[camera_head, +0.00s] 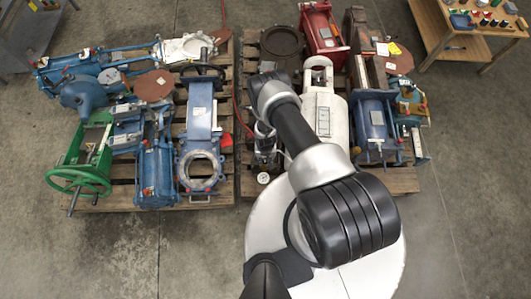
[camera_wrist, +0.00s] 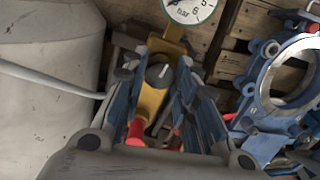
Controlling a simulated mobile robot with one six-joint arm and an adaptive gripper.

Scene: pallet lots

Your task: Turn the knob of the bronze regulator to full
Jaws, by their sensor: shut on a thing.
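The bronze regulator (camera_wrist: 153,103) shows as a yellow-brown body in the middle of the wrist view. Its dark grey knob (camera_wrist: 159,75) has a white mark on top. My gripper (camera_wrist: 156,84) has its blue-padded fingers on both sides of the knob and is shut on it. A round gauge (camera_wrist: 189,6) reading in bar is at the top edge, partly cut off. In the head view the gauge (camera_head: 263,178) shows beside my arm, with my gripper (camera_head: 265,152) above it; the regulator is mostly hidden there.
Wooden pallets (camera_head: 402,180) carry several valves and actuators. A blue valve with a round opening (camera_head: 200,165) stands left of my gripper, and a white body (camera_head: 325,115) stands right. A thin grey hose or cable (camera_wrist: 50,80) crosses the wrist view's left. Bare floor lies in front.

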